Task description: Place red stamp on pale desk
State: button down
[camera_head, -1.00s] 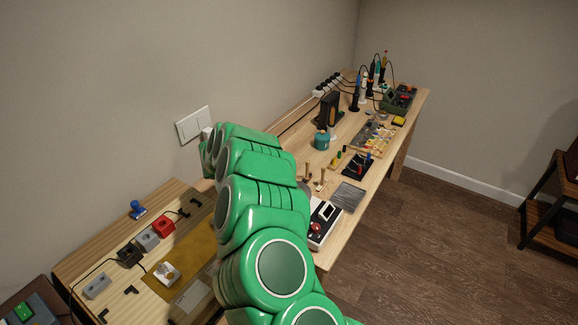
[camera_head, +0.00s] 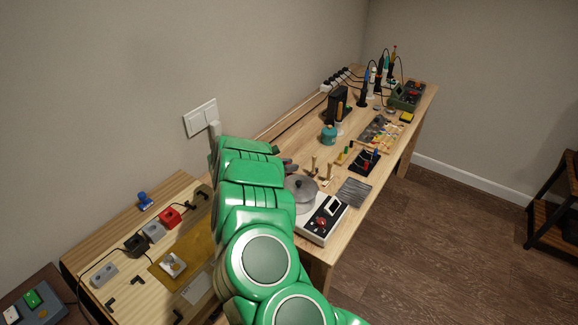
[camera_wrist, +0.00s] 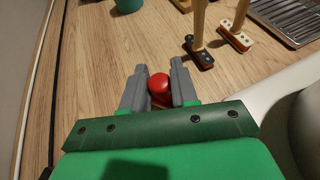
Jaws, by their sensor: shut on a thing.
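The red stamp (camera_wrist: 159,84) shows in the wrist view with its round red knob between the two grey fingers of my gripper (camera_wrist: 160,88). My gripper is shut on it. The stamp's lower part is mostly hidden. The pale wooden desk (camera_wrist: 85,65) lies under the gripper in the wrist view. I cannot tell whether the stamp touches it. In the head view the pale desk (camera_head: 296,145) runs along the wall, and my green arm reaches over its near end. The stamp is hidden there.
Two wooden-handled tools (camera_wrist: 198,25) stand just beyond the gripper, to the right. A teal pot (camera_head: 328,135) stands farther back. A white device with a red knob (camera_head: 322,220) and a grey patterned plate (camera_head: 355,191) sit by the front edge. Bare wood lies left of the gripper.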

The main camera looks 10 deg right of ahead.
jog(key=shift+f, duration=0.15)
jog(key=c, duration=0.9)
grip_release()
jog(key=shift+o, duration=0.2)
jog(key=v, duration=1.2)
jog(key=shift+r, duration=0.25)
